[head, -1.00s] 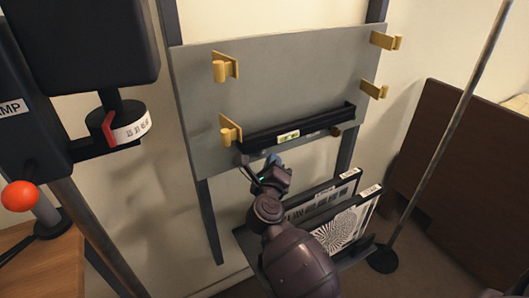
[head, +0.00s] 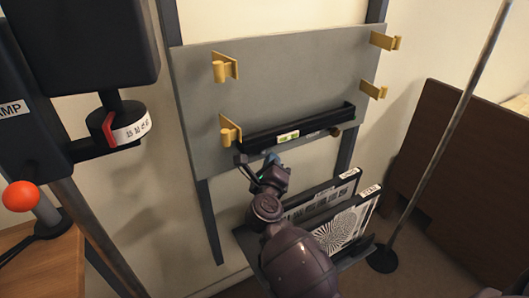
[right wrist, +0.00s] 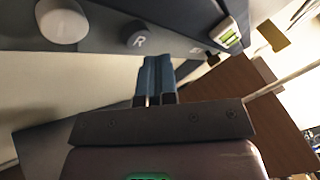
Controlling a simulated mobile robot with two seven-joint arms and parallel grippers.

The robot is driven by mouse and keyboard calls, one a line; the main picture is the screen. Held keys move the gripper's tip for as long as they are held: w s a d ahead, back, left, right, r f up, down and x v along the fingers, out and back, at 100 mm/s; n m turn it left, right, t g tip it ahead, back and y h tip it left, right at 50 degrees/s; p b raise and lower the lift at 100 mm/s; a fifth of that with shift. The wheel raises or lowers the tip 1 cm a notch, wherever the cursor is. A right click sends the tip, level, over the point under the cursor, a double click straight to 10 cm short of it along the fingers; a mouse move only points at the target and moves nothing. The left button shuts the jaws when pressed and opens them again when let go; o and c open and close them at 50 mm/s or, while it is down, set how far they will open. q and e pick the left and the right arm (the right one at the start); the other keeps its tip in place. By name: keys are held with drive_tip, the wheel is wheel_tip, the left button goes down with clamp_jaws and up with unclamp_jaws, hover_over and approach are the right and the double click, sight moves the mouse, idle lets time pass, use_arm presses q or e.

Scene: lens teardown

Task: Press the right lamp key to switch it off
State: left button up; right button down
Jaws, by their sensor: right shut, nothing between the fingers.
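My right gripper (head: 270,158) is in front of the grey board, just under its black ledge, with its fingertips mostly hidden by the wrist in the head view. In the right wrist view its blue fingers (right wrist: 158,68) are shut together and empty. A dark round key marked R (right wrist: 138,40) shows just beyond and slightly left of the fingertips. A gap seems to lie between them, but contact is hard to judge. A pale round knob (right wrist: 62,22) is further left. The R key cannot be made out in the head view. My left gripper is not in view.
The grey board (head: 275,85) carries several yellow hooks. Patterned chart panels (head: 350,228) stand in a rack below. A thin pole stands right; a black lamp-labelled apparatus (head: 100,40) and red ball lever (head: 20,196) are left.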

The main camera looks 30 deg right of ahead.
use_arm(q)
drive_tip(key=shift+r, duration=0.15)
use_arm(e)
drive_tip(key=shift+w, duration=0.25)
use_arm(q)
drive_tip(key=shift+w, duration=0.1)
use_arm(e)
drive_tip(key=shift+w, duration=0.45)
idle(0.6)
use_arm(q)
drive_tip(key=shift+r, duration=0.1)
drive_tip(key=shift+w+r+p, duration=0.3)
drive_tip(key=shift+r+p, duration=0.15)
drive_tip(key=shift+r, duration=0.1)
use_arm(e)
drive_tip(key=shift+s, duration=0.9)
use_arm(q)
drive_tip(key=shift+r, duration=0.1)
